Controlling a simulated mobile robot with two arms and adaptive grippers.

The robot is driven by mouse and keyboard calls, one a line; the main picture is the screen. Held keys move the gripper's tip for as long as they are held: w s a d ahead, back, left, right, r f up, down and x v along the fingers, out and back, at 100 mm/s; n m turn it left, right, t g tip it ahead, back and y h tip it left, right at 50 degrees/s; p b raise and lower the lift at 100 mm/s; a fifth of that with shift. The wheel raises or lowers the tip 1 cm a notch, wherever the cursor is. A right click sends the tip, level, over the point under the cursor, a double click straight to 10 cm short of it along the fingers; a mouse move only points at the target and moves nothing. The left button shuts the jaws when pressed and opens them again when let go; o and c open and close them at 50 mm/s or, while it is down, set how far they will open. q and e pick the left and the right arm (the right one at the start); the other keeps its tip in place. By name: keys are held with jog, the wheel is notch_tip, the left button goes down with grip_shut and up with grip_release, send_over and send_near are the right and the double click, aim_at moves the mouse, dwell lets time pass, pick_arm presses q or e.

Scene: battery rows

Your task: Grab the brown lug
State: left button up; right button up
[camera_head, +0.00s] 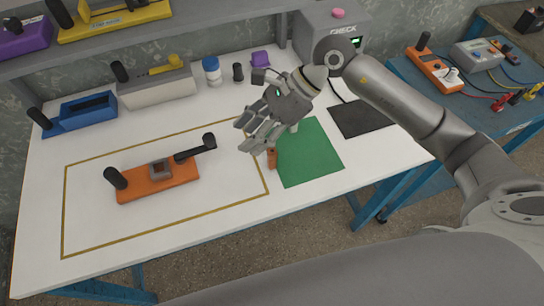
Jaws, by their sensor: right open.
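A small brown lug (271,159) lies at the left edge of the green mat (314,162) on the white table. My right gripper (254,138) is open just above and beside the lug. Its fingers point down and to the left in the picture and partly cover the lug's upper end. I cannot tell whether a finger touches the lug. My left gripper is not in view.
An orange fixture (142,190) with black handles stands inside a yellow outline on the white table (215,235). A dark mat (360,118), a grey CHECK box (318,28), a white bottle (212,72) and several coloured tools stand behind. A blue side table (478,115) holds meters and leads.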

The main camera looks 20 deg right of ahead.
aim_at(273, 150)
jog(key=w+d+f+h, duration=0.2)
jog(key=d+h, duration=0.2)
jog(key=d, duration=0.4)
jog(key=shift+n, duration=0.4)
jog(key=x, duration=0.3)
jog(key=p+x, duration=0.1)
jog(key=x, duration=0.1)
jog(key=shift+s+d+f, duration=0.2)
jog(key=shift+s+f, duration=0.1)
jog(key=shift+f, duration=0.1)
jog(key=p+x, duration=0.2)
jog(key=x, duration=0.2)
jog(key=shift+s+d+f, duration=0.1)
jog(key=shift+d+f, duration=0.05)
jog(key=shift+f, duration=0.55)
grip_shut()
jog(key=shift+r, duration=0.15)
